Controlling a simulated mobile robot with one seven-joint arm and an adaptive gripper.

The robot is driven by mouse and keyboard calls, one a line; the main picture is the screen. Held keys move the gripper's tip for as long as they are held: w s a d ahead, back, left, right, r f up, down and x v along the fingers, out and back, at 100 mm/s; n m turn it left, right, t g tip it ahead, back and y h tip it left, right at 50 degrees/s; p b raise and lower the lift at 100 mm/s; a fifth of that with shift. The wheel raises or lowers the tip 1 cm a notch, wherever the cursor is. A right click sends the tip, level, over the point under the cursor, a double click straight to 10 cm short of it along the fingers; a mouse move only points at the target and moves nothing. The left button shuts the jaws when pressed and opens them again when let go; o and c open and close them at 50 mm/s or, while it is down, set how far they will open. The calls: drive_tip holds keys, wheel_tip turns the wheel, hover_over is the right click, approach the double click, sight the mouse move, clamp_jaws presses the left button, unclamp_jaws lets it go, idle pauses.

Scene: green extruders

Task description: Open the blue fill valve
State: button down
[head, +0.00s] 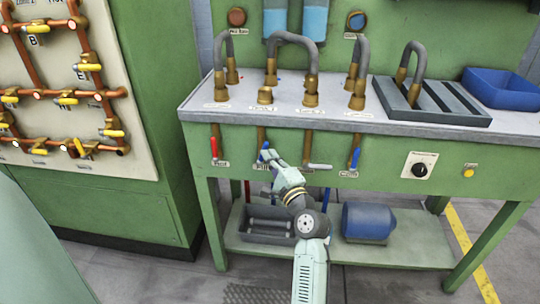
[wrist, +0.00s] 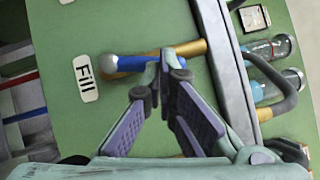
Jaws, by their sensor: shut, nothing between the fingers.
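The blue fill valve handle (wrist: 140,63) is in the wrist view, beside a white "Fill" label (wrist: 86,78). It has a grey ball end and lies in line with its brass pipe (wrist: 187,49). My gripper (wrist: 166,70) is shut and empty. In that view its fingertips overlap the handle near the brass end; I cannot tell whether they touch it. In the head view my gripper (head: 268,158) is at the bench front and hides most of the valve; a bit of blue handle (head: 265,147) shows.
A red handle (head: 214,147) hangs to the left, and a grey handle (head: 319,166) and another blue handle (head: 355,158) to the right. The bench top (head: 330,114) juts out above. A lower shelf (head: 405,240) holds a grey tray (head: 262,238) and a blue motor (head: 367,221).

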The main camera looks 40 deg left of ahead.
idle(0.3)
drive_tip(key=shift+s+a+r+p, duration=0.4)
drive_tip(key=shift+a+p, duration=0.25)
drive_tip(key=shift+p, duration=0.1)
